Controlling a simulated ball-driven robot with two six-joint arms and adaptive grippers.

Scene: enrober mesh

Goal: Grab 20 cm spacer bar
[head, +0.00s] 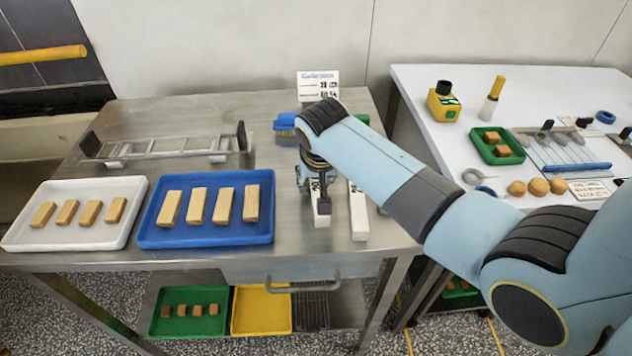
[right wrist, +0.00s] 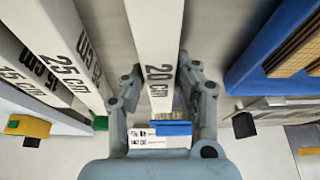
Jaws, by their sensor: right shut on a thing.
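The white spacer bar marked "20 cm" (right wrist: 155,35) runs between the fingers of my right gripper (right wrist: 160,95) in the right wrist view. The fingers are shut on its two sides. In the head view this bar (head: 321,218) lies over the steel table, mostly covered by my right gripper (head: 322,203). I cannot tell whether it still touches the table. A white bar marked "25 cm" (right wrist: 62,40) lies beside it, apart from the fingers. A white bar (head: 358,212) also shows right of the gripper in the head view. My left gripper is out of view.
A blue tray of wafer bars (head: 240,236) sits close left of the held bar, with a white tray (head: 30,238) farther left. A metal rack frame (head: 165,146) lies behind them. A sign (head: 317,84) stands at the back. A white table (head: 440,80) stands right.

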